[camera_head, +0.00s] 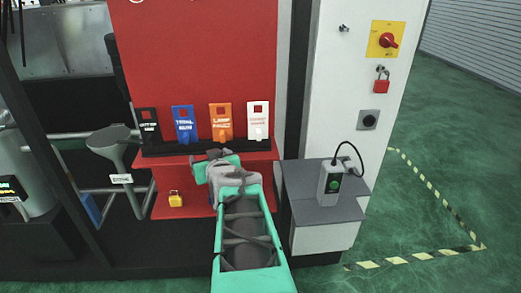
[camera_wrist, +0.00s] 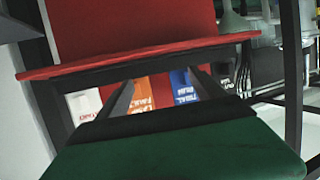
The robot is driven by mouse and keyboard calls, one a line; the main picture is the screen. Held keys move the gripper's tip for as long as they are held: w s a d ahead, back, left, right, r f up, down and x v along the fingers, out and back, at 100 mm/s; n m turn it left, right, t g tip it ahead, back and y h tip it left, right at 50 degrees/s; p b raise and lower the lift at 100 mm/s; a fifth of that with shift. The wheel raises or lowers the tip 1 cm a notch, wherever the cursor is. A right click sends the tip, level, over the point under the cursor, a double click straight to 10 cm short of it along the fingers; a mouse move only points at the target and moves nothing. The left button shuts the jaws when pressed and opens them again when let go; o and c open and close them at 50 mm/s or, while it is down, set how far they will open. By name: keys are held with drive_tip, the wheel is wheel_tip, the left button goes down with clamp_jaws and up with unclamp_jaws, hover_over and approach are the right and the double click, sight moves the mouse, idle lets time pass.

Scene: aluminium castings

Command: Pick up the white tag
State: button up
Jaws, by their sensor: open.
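The white tag (camera_head: 258,119) with red print stands at the right end of a row of tags on a black ledge against the red board. In the wrist view the white tag (camera_wrist: 84,106) shows at the left, partly cut off by dark parts. My gripper (camera_head: 221,156) is in front of the ledge, below the orange tag and left of the white tag. In the wrist view my gripper (camera_wrist: 161,78) has its two dark fingers apart, with the orange tag and part of the blue tag showing between them. It holds nothing that I can see.
An orange tag (camera_head: 221,121), a blue tag (camera_head: 184,124) and a black tag (camera_head: 149,125) stand left of the white one. A yellow padlock (camera_head: 175,198) sits on the red shelf below.

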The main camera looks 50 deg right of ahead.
sight(257, 138)
drive_tip(key=shift+o, duration=0.3)
drive_tip(key=s+d+m+h, duration=0.1)
drive_tip(key=s+d+h, duration=0.1)
drive_tip(key=d, duration=0.2)
drive_tip(key=s+d+m+h+b, duration=0.1)
drive_tip(key=s+d, duration=0.2)
drive_tip(key=d, duration=0.1)
drive_tip(key=s+d+m+h+b, duration=0.1)
drive_tip(key=s+d+h, duration=0.1)
drive_tip(key=s+d, duration=0.1)
drive_tip(key=shift+d+r+h, duration=0.3)
drive_tip(key=shift+d+r, duration=0.1)
drive_tip(key=shift+d, duration=0.05)
drive_tip(key=x, duration=0.2)
drive_tip(key=p+x, duration=0.1)
drive_tip(key=x, duration=0.4)
drive_tip(key=shift+s+d+p, duration=0.1)
drive_tip(key=shift+d+p, duration=0.2)
drive_tip(key=shift+d, duration=0.2)
drive_tip(key=c, duration=1.5)
drive_tip(key=shift+o, duration=0.2)
drive_tip(key=shift+r, duration=0.1)
